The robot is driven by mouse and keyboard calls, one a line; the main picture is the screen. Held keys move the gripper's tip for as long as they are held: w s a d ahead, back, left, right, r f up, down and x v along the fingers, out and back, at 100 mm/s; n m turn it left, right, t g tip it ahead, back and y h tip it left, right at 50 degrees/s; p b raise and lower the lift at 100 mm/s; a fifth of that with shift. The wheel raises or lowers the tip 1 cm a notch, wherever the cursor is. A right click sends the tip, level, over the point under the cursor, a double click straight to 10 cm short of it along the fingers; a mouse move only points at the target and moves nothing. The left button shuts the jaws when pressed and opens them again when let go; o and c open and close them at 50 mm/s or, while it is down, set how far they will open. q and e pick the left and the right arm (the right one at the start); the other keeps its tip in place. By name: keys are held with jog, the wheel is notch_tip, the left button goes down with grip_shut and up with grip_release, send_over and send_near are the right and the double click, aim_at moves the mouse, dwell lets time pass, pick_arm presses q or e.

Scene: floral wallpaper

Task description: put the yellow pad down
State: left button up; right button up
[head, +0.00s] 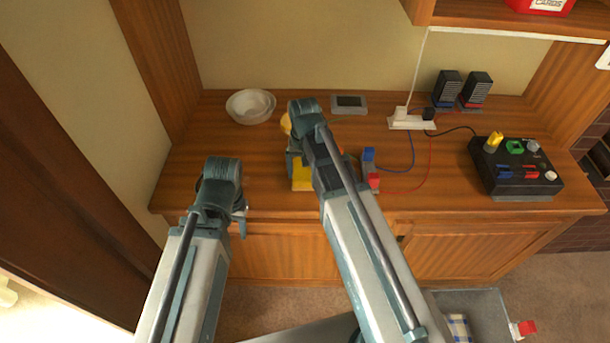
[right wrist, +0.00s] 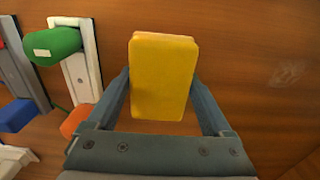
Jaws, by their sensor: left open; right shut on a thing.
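The yellow pad (right wrist: 163,76) is a yellow block held between the two fingers of my right gripper (right wrist: 164,92) in the right wrist view. In the head view part of the yellow pad (head: 302,178) shows beside my right gripper (head: 294,160), over the wooden counter; the arm hides the rest. I cannot tell whether the pad touches the counter. My left gripper (head: 240,218) is open at the counter's front edge, left of the pad, mostly hidden by its own wrist.
White bowls (head: 251,106) stand at the back left of the counter (head: 190,170). A grey device (head: 349,104), a white power strip (head: 411,122) and a black control box (head: 515,168) stand further right, with cables between. A blue block (head: 368,155) and a red block (head: 374,181) are close by the right arm.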

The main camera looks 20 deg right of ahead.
aim_at(304, 169)
jog(key=shift+f, duration=0.15)
jog(key=o, duration=1)
jog(key=shift+c, duration=0.2)
notch_tip(304, 169, up, 12)
jog(key=p, duration=1.2)
jog(key=s+a+n+h, duration=0.1)
jog(key=s+a+n, duration=0.6)
jog(key=s+a, duration=0.3)
jog(key=s, duration=0.4)
jog(key=shift+s+a+r, duration=0.15)
jog(key=shift+a+r, duration=0.05)
jog(key=shift+a, duration=0.05)
